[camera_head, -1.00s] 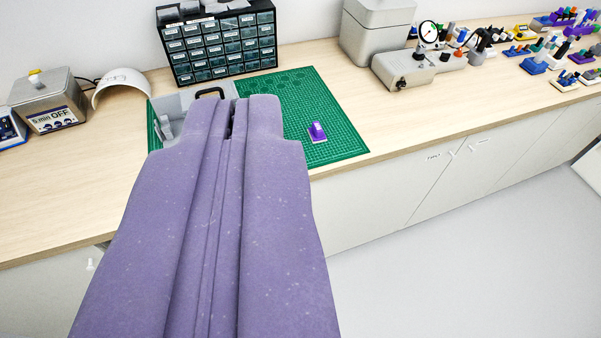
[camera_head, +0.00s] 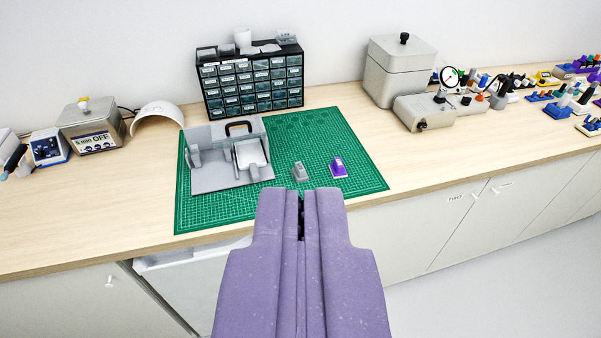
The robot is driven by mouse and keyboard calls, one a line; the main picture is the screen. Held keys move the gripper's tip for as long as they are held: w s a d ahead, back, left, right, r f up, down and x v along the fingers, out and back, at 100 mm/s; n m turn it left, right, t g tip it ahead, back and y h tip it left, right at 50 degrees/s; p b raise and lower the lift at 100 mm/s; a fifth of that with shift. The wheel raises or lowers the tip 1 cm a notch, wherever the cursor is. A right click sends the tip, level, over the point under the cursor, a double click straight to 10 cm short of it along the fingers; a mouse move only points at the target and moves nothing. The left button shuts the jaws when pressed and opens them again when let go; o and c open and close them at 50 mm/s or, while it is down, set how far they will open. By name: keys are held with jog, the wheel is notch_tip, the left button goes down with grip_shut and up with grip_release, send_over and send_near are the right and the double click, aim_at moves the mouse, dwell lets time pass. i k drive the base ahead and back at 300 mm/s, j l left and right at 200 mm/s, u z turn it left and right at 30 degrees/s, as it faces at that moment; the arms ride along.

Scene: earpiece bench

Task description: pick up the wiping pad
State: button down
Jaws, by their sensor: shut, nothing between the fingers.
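I cannot tell for sure which thing is the wiping pad. A small purple block with a pale top (camera_head: 338,168) and a small grey block (camera_head: 299,172) stand side by side on the green cutting mat (camera_head: 215,212). Left of them is a grey tray-like holder (camera_head: 205,181) with a black handle and a whitish flat piece (camera_head: 250,154) in it. My purple gripper (camera_head: 302,194) is shut and empty. Its tips show just below the two blocks in the picture, over the mat's front edge, and touch nothing visible.
A black drawer cabinet (camera_head: 252,84) stands behind the mat. A lidded grey box (camera_head: 400,72) and a gauge instrument (camera_head: 425,112) stand to the right, a metal box (camera_head: 92,127) and white curved cover (camera_head: 157,115) to the left. The bench front edge runs below the mat.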

aim_at(300, 171)
jog(key=u, duration=0.5)
jog(key=i+l+u, duration=0.9)
jog(key=i+l, duration=0.15)
jog(key=l, duration=0.15)
jog(key=i+l+u, duration=0.1)
jog(key=l, duration=0.25)
jog(key=i+l, duration=0.15)
jog(key=l, duration=0.15)
jog(key=i+l, duration=0.15)
jog(key=l, duration=0.2)
jog(key=u, duration=0.05)
